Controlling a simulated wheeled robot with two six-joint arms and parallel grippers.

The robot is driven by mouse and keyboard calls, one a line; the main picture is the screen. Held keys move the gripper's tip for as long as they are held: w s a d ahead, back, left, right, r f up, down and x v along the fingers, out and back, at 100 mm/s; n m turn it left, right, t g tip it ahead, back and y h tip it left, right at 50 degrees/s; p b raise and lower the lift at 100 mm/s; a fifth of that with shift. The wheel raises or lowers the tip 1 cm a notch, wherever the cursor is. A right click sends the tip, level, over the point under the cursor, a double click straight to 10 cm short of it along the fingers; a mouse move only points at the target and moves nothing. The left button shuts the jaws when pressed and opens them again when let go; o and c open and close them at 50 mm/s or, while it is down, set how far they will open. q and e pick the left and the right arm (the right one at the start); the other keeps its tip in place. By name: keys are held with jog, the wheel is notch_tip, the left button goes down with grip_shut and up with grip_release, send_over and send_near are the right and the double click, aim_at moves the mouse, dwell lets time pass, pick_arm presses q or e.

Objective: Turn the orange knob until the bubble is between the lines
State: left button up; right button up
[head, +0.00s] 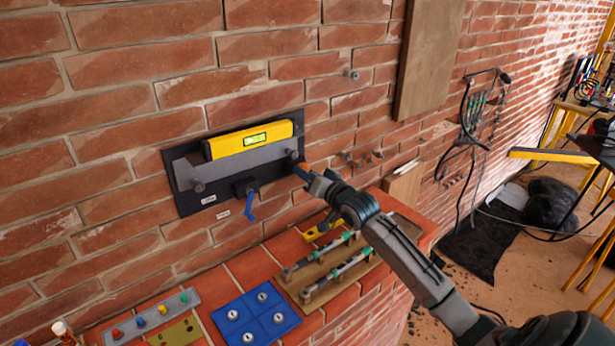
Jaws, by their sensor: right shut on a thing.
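A yellow spirit level (225,145) sits tilted, its right end higher, on a grey bar on the dark wall panel (180,205). Its green vial (255,139) faces me; the bubble is too small to place against the lines. The orange knob (302,168) shows at the lower right of the panel, mostly hidden by my right gripper (306,172). My right gripper is shut on the orange knob. My left gripper is not in view.
A blue handle (250,207) hangs from a dark block below the level. On the brick ledge lie a blue board (240,308), a wooden rack (315,278) and a grey strip with coloured knobs (150,320). Cables hang on the wall at right.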

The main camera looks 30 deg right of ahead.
jog(key=n+b, duration=0.5)
jog(key=n, duration=0.7)
jog(key=shift+f, duration=0.1)
dwell(0.4)
jog(key=o, duration=1)
